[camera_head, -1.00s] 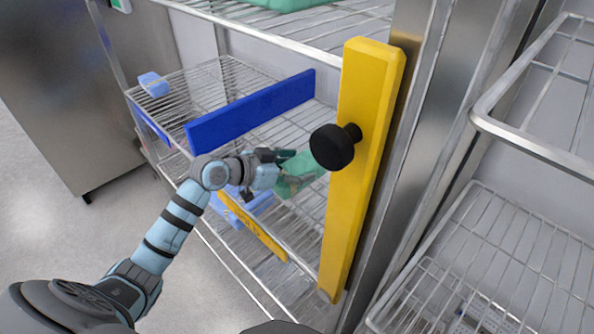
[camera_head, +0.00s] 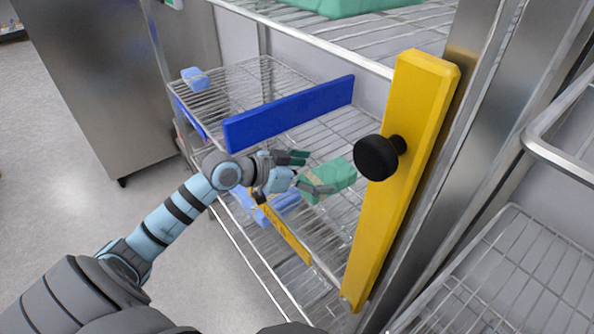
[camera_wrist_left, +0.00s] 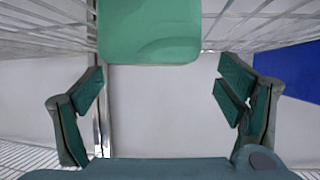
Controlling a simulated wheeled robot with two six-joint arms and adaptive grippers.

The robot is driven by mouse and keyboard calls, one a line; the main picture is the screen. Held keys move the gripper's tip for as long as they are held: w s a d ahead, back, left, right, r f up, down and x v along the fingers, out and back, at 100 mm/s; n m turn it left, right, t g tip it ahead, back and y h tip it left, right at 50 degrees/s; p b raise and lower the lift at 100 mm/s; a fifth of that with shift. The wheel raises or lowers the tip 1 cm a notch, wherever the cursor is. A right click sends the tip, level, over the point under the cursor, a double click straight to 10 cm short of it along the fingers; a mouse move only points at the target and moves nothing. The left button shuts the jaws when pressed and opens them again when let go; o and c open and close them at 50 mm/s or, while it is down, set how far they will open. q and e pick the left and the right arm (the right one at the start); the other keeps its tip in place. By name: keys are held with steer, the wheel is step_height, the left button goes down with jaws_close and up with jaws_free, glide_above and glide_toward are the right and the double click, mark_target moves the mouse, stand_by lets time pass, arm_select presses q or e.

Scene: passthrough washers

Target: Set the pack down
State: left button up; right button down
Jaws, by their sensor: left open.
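The green wrapped pack (camera_head: 328,179) rests on the wire shelf (camera_head: 290,78) in the head view, between the blue divider and the yellow post. In the left wrist view the pack (camera_wrist_left: 149,30) is ahead of the fingers, at the top of the picture. My left gripper (camera_head: 298,170) is open, just left of the pack in the head view. Its two fingers (camera_wrist_left: 165,92) stand wide apart in the wrist view with nothing between their tips. My right gripper is not in view.
A blue divider (camera_head: 288,112) stands behind the gripper. A yellow post (camera_head: 402,180) with a black knob (camera_head: 377,157) stands to the right. A yellow strip (camera_head: 286,236) runs along the shelf front. Blue packs (camera_head: 268,207) lie near the arm. Another wire rack is at the right.

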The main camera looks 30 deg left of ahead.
arm_select(q)
steer(key=p+v, duration=0.2)
steer(key=v, duration=0.5)
steer(key=shift+a, duration=0.1)
steer(key=shift+s+r, duration=0.2)
steer(key=shift+s, duration=0.1)
